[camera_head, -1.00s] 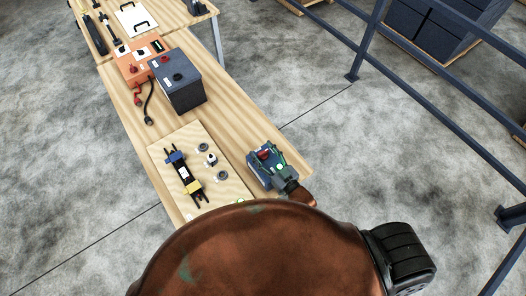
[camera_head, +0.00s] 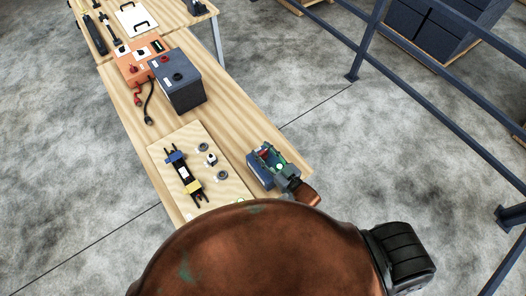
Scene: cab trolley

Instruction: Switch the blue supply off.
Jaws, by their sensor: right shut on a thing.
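The blue supply (camera_head: 259,172) is a small blue box at the table's right edge. A small red part, which looks like its switch knob (camera_head: 264,154), shows on its top, largely covered by my right gripper. My right gripper (camera_head: 268,156) is over the top of the box, its fingers closed around the red part. The exact contact and the switch's position are too small to tell. My left gripper is not in view.
A wooden board (camera_head: 222,186) with a black fixture (camera_head: 183,176) and several small round parts lies left of the supply. A dark battery box (camera_head: 186,92) and an orange panel (camera_head: 128,69) stand farther back. A blue railing (camera_head: 440,108) runs at the right.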

